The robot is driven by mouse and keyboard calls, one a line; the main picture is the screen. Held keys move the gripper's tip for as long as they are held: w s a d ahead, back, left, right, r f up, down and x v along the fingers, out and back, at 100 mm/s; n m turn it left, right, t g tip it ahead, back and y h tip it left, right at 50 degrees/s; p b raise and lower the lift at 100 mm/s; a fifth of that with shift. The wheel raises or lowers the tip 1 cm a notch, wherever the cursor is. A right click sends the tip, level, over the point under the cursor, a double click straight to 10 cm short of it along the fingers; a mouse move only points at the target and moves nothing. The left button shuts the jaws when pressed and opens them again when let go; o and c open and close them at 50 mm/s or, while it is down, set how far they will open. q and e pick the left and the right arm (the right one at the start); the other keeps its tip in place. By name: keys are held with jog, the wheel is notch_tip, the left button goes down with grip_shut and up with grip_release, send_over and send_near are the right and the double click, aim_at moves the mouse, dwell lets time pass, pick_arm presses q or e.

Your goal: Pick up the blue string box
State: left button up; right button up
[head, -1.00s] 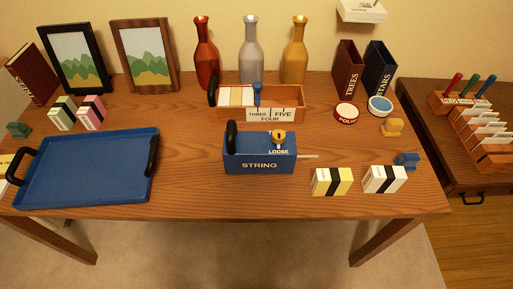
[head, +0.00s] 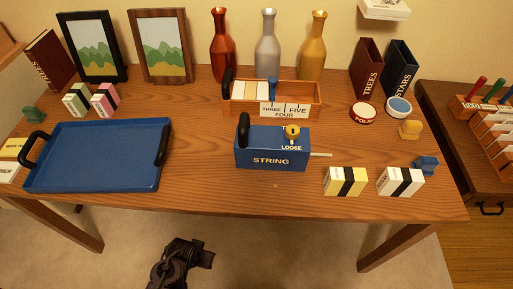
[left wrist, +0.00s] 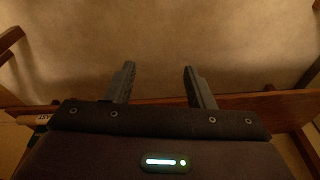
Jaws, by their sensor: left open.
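The blue string box (head: 271,159) stands on the wooden desk, right of the blue tray. It has a black handle (head: 243,133) at its left end, a gold knob (head: 292,131) with the word LOOSE below it, and a pale stick out of its right side. My left gripper (left wrist: 158,72) is open and empty in the left wrist view, over bare floor. In the head view my left arm's dark end (head: 183,262) shows low, in front of the desk's front edge and well short of the box. My right gripper is not in view.
The blue tray (head: 100,183) lies left of the box. A wooden card box (head: 305,96) stands close behind it. Yellow (head: 345,181) and white (head: 400,182) banded blocks sit to its right front. Three bottles stand at the back. The desk strip before the box is clear.

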pick_arm(q)
jog(key=w+d+r+m+t+b, duration=0.1)
jog(key=w+r, duration=0.1)
jog(key=r, duration=1.2)
jog(key=w+d+r+t+b, duration=0.1)
jog(key=w+r+t, duration=0.15)
jog(key=r, duration=1.05)
jog(key=w+d+r+m+t+h, duration=0.2)
jog(key=w+d+r+m, duration=0.35)
jog(key=d, duration=0.25)
jog(key=w+d+r+m+t+h, duration=0.2)
jog(key=w+d+r+m+h, duration=0.1)
jog(key=w+d+r+m, duration=0.3)
jog(key=d+r+m+h, duration=0.3)
jog(key=d+r+m, duration=0.15)
jog(key=d, duration=0.35)
jog(key=m+g+y, duration=0.5)
jog(key=m+y, duration=0.1)
jog(key=m, duration=1)
send_over(242, 122)
jog(key=s+a, duration=0.2)
jog(key=s, duration=0.1)
jog(key=x, duration=0.7)
jog(key=shift+d+r, duration=0.1)
jog(key=shift+d, duration=0.3)
jog(key=shift+g, duration=0.25)
